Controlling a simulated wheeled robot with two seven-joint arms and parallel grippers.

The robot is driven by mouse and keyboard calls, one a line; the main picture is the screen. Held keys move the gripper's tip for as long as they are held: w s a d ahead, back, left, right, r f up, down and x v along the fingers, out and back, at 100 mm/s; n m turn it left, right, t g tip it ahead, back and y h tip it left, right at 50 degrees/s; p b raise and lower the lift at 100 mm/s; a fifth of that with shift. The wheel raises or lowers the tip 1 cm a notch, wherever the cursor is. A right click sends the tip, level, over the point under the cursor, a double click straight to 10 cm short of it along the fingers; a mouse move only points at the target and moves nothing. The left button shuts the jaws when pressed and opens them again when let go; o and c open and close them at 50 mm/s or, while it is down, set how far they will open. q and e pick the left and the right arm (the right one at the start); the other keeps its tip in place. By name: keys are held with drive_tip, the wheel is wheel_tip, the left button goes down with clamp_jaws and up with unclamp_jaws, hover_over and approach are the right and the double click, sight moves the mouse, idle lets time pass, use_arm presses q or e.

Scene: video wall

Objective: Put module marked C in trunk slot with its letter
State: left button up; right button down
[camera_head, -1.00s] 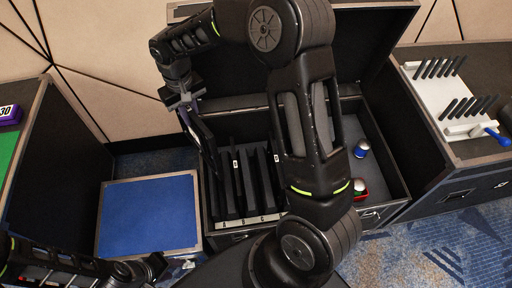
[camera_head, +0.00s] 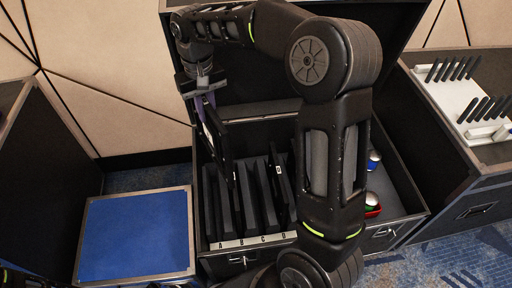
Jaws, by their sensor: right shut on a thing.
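The open black trunk (camera_head: 374,236) has upright slots with dark dividers on its left side. A pale letter strip (camera_head: 254,241) with A, B and C runs along their front. My right gripper (camera_head: 203,95) is shut on a thin dark module (camera_head: 216,133) with a purple part near the jaws. The module hangs tilted above the left rear of the slots. I cannot read a letter on it. Another dark module (camera_head: 279,178) with a small white label stands among the slots.
A blue-topped case (camera_head: 136,232) stands left of the trunk. A case at right bears a white rack (camera_head: 462,105) with black pegs. A can (camera_head: 374,160) and a red item (camera_head: 371,207) lie in the trunk's right part, partly behind my right arm.

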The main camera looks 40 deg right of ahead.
drive_tip(key=s+d+f+m, duration=0.3)
drive_tip(key=s+d+f, duration=0.1)
drive_tip(key=s+d, duration=0.35)
wheel_tip(320, 180, down, 7)
drive_tip(key=s+d+m+b, duration=0.1)
drive_tip(key=b, duration=0.1)
drive_tip(key=shift+s+d+f, duration=0.2)
drive_tip(key=shift+s+d, duration=0.1)
drive_tip(key=shift+s, duration=0.1)
drive_tip(key=shift+f+b, duration=0.1)
drive_tip(key=shift+b, duration=0.2)
wheel_tip(320, 180, down, 5)
drive_tip(key=b, duration=0.3)
drive_tip(key=shift+r+b, duration=0.2)
drive_tip(key=shift+b, duration=0.2)
idle(0.6)
